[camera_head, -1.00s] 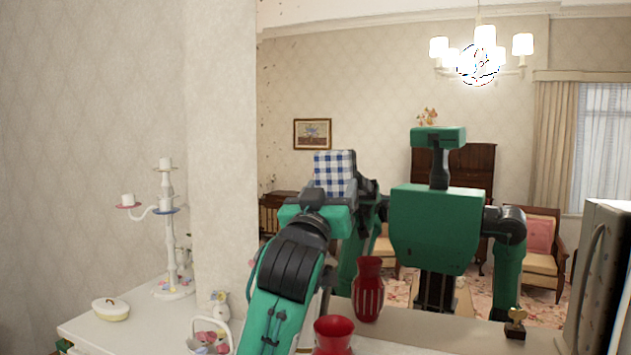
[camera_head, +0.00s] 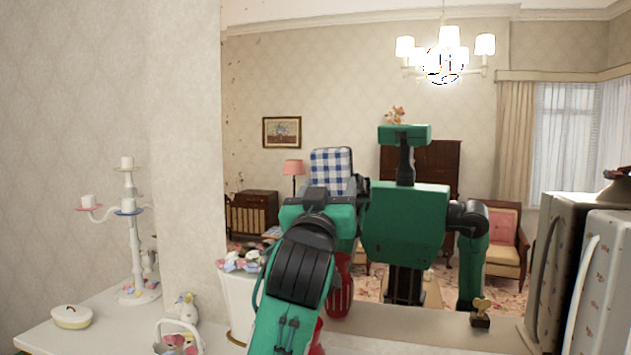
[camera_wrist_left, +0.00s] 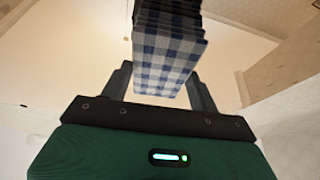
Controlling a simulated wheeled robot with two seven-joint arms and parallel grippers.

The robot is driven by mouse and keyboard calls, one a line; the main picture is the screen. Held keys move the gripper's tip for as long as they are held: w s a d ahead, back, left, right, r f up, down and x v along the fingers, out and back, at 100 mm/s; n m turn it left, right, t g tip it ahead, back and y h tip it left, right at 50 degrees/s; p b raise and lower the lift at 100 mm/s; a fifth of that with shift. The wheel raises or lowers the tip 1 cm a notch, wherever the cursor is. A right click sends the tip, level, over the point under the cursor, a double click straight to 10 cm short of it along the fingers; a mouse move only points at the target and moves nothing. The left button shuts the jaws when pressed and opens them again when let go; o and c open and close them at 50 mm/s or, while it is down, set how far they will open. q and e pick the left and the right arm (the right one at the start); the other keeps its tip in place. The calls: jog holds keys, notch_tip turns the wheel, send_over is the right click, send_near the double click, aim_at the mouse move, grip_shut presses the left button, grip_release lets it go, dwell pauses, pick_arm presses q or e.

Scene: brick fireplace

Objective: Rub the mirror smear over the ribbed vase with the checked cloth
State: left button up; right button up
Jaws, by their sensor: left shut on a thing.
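The checked cloth (camera_head: 331,168), blue and white, is a padded block in my left gripper (camera_head: 330,190). In the left wrist view the cloth (camera_wrist_left: 165,65) sits between the two fingers of the gripper (camera_wrist_left: 160,88). The large mirror (camera_head: 350,105) fills the middle and right, reflecting the room and my body. I cannot tell whether the cloth touches the glass. The red ribbed vase (camera_head: 319,338) is mostly hidden behind my left arm; its reflection (camera_head: 341,288) shows beyond. I cannot make out the smear; cloth and arm hide part of the glass. My right gripper is out of view.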

pick_arm(q)
jog(key=shift+s+d, duration=0.2)
jog(key=shift+d, duration=0.85)
jog(key=shift+a, duration=0.2)
jog(key=shift+w+a+p, duration=0.25)
jog(key=shift+a+p, duration=0.05)
jog(key=shift+a, duration=0.95)
jog(key=shift+w+a+p, duration=0.25)
jog(key=shift+a+p, duration=0.05)
jog(key=shift+a, duration=1)
jog(key=shift+w+a+p, duration=0.25)
jog(key=shift+a+p, duration=0.05)
jog(key=shift+a, duration=0.95)
jog(key=shift+w+a+p, duration=0.2)
jog(key=shift+a+p, duration=0.05)
jog(key=shift+a, duration=0.7)
jog(key=shift+w+a+p, duration=0.2)
jog(key=shift+a, duration=0.75)
jog(key=shift+s+a+p, duration=0.2)
jog(key=shift+s, duration=0.75)
jog(key=shift+s+a+p, duration=0.15)
jog(key=shift+s, duration=0.85)
jog(key=shift+s+a+p, duration=0.2)
jog(key=shift+s, duration=0.75)
